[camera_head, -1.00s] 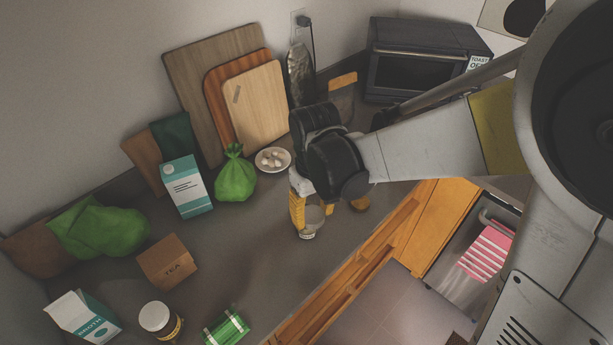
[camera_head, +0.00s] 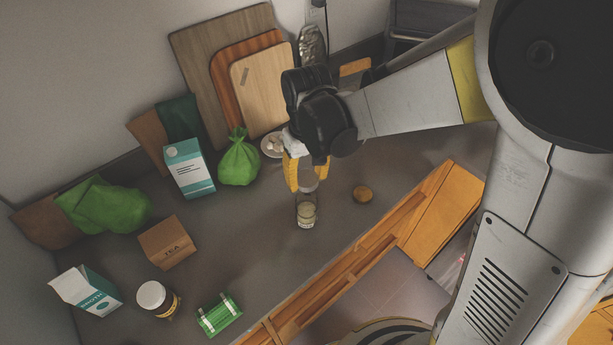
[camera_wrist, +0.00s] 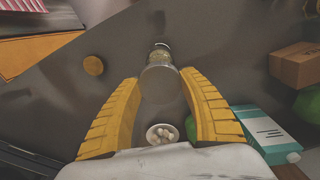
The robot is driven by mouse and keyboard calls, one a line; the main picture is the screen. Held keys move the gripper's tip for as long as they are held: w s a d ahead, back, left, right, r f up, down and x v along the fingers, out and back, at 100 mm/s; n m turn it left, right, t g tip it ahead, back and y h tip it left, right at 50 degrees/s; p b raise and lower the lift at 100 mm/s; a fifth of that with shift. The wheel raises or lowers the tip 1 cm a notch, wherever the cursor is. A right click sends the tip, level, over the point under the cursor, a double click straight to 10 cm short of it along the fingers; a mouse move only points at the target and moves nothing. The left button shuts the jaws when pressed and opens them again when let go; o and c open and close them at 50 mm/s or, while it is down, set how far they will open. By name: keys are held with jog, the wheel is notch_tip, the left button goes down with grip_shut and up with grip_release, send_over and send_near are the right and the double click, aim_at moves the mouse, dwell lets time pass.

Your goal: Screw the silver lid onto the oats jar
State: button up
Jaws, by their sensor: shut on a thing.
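My gripper (camera_head: 308,180) is shut on the silver lid (camera_head: 309,184), which sits between its yellow fingers. In the wrist view the lid (camera_wrist: 160,85) shows as a grey disc between the fingertips. The oats jar (camera_head: 306,212), clear glass with pale contents, stands upright on the counter just below the lid. In the wrist view the jar (camera_wrist: 161,52) shows just past the lid, partly hidden by it. I cannot tell whether lid and jar touch.
A round brown item (camera_head: 362,194) lies right of the jar near the counter edge. A plate of pale pieces (camera_head: 272,145), a green bag (camera_head: 239,163), a teal carton (camera_head: 189,169), a tea box (camera_head: 168,242) and a white-lidded jar (camera_head: 154,295) stand to the left.

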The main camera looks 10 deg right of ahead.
aim_at(306, 198)
jog(key=shift+f+b, duration=2.25)
jog(key=shift+f, duration=0.4)
jog(key=shift+f, duration=0.1)
dwell(0.4)
jog(key=m+b, duration=0.1)
jog(key=m, duration=0.2)
jog(key=shift+f, duration=0.15)
jog(key=shift+m, duration=1.5)
jog(key=shift+m, duration=0.5)
jog(key=m+b, duration=0.1)
jog(key=m, duration=0.4)
jog(key=shift+f, duration=0.1)
